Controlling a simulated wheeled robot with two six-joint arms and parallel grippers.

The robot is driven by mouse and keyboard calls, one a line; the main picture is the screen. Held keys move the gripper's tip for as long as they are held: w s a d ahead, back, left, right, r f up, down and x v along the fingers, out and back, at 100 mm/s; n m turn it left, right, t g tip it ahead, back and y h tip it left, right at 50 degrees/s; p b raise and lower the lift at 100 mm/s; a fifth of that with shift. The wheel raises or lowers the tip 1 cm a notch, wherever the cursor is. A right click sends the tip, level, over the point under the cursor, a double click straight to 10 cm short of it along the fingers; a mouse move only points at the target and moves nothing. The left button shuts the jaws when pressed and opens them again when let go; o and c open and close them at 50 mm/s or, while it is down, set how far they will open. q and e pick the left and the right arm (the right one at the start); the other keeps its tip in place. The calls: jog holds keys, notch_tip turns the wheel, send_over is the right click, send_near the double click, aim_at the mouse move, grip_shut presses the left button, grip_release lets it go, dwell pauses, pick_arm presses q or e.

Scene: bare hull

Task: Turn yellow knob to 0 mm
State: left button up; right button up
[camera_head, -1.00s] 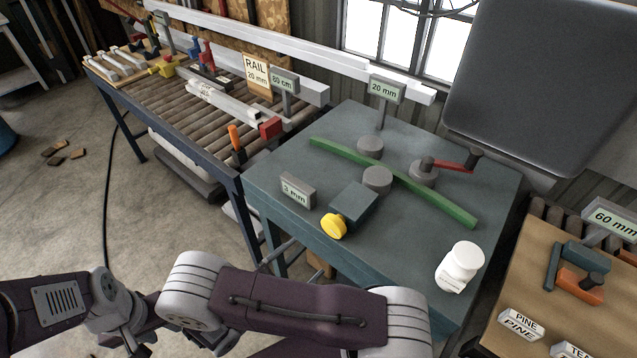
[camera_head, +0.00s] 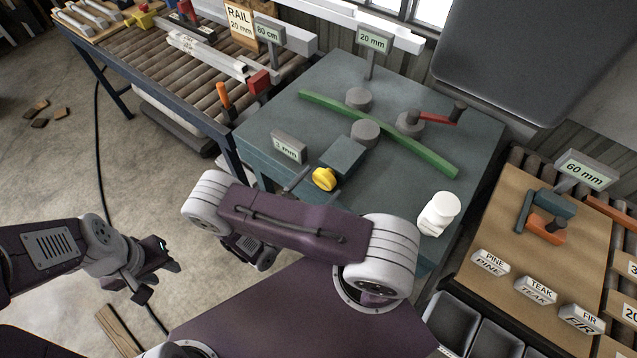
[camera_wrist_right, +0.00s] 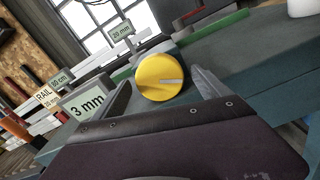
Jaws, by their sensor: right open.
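The yellow knob (camera_head: 323,179) sits on the front of a blue-grey block (camera_head: 343,156) at the table's near edge. In the right wrist view the knob (camera_wrist_right: 160,77) faces me, with a pale mark lying nearly level right of its middle. The small display (camera_head: 289,147) beside it reads 3 mm, clear in the right wrist view (camera_wrist_right: 88,105). My right gripper (camera_head: 303,185) is open at the knob, its fingers on either side of it in the right wrist view; contact cannot be told. My left gripper (camera_head: 162,272) is open and empty over the floor.
The blue-grey table (camera_head: 275,115) carries a curved green strip (camera_head: 385,135), grey rollers, a red crank (camera_head: 435,117), a 20 mm sign (camera_head: 374,40) and a white object (camera_head: 438,214). A roller conveyor (camera_head: 150,62) stands left. A wooden bench (camera_head: 500,235) stands right.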

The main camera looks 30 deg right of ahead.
jog(key=c, duration=1.4)
jog(key=n, duration=0.3)
jog(key=shift+n, duration=0.3)
jog(key=shift+n+b, duration=0.3)
jog(key=shift+n, duration=1.3)
